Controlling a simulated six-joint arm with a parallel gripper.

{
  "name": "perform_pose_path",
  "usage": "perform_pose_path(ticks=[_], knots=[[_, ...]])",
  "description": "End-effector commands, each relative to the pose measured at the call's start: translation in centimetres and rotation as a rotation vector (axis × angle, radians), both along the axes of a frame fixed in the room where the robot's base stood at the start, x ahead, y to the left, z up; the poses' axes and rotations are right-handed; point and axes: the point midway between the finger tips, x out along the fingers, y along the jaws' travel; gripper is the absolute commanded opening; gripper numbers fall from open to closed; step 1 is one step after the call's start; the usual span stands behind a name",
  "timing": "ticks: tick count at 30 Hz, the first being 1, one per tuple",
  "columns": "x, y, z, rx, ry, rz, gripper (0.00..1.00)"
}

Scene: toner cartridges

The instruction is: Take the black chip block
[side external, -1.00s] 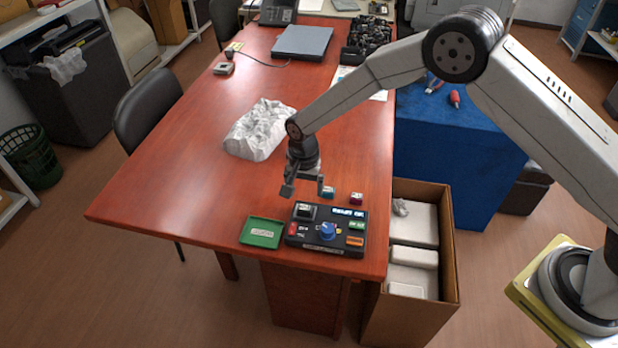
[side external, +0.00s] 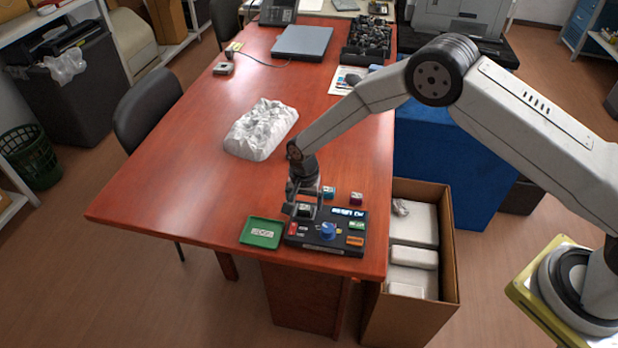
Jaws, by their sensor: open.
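The black chip block (side external: 305,209) sits at the back left of a dark control panel (side external: 340,250) near the front edge of the red-brown table. It is small and dark with a pale label on top. My gripper (side external: 303,212) points down over it, jaws open, with one finger on its left and one on its right. The fingers partly hide the block. I cannot tell whether they touch it.
The panel carries a blue knob (side external: 327,231), a red part and an orange part. A green tray (side external: 262,233) lies just left of it. Teal (side external: 328,193) and magenta (side external: 356,199) blocks stand behind. A white crumpled form (side external: 262,129) lies farther back.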

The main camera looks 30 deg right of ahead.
Motion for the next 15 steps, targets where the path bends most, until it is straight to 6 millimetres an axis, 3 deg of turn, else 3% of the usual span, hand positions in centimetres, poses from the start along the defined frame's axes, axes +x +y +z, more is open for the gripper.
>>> perform_pose_path(ticks=[6,15], knots=[[0.0,0.0,-1.9,0.0,0.0,0.0,0.94],[0.0,0.0,-2.3,0.001,-0.001,0.0,0.94]])
